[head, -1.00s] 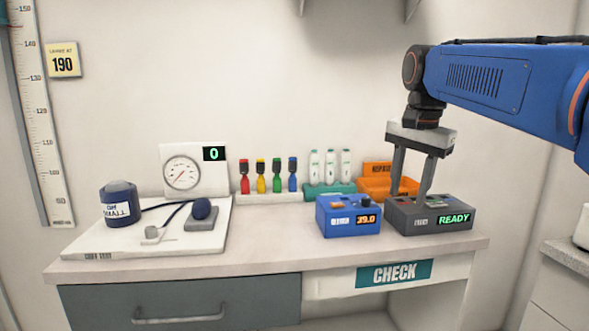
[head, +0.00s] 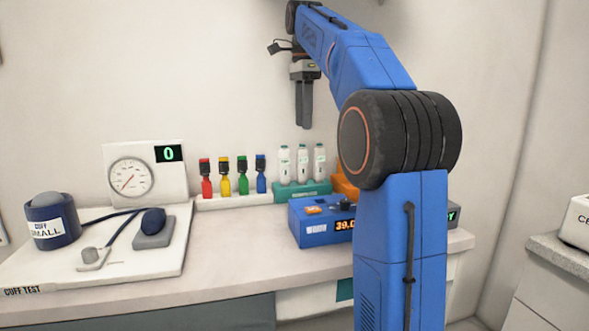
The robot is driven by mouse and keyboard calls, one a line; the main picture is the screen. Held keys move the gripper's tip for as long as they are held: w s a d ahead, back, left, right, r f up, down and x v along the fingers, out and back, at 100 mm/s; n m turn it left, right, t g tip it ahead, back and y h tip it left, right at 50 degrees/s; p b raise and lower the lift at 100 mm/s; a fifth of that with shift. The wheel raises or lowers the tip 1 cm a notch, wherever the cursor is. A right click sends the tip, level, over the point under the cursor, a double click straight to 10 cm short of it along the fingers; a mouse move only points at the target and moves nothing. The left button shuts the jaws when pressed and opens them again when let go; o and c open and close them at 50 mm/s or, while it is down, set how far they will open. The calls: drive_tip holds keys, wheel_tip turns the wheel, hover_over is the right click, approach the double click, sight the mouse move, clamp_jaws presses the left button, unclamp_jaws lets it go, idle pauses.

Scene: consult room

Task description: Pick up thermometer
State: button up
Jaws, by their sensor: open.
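Three slim white upright items with small green marks stand in a teal holder (head: 318,189) at the back of the counter. They look like the thermometers, but I cannot be sure; the middle one (head: 302,163) is in plain view. My gripper (head: 304,126) hangs fingers down, open and empty, in the air above these white items. Its two fingers overlap from this angle. A blue box (head: 310,228) with an orange "39.0" readout stands in front of the holder, partly covered by my arm.
Red, yellow, green and blue capped bottles (head: 243,180) stand left of the holder. A gauge panel (head: 145,185), a cuff (head: 52,220) and a bulb on a white board fill the left. An orange bin (head: 344,187) and the READY box (head: 453,213) are mostly hidden behind my arm.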

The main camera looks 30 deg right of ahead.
hover_over(302, 182)
drive_tip(key=f, duration=0.7)
drive_tip(key=w+d+f, duration=0.1)
drive_tip(key=f, duration=0.3)
drive_tip(key=shift+a+f, duration=0.2)
drive_tip(key=shift+f, duration=2.4)
clamp_jaws()
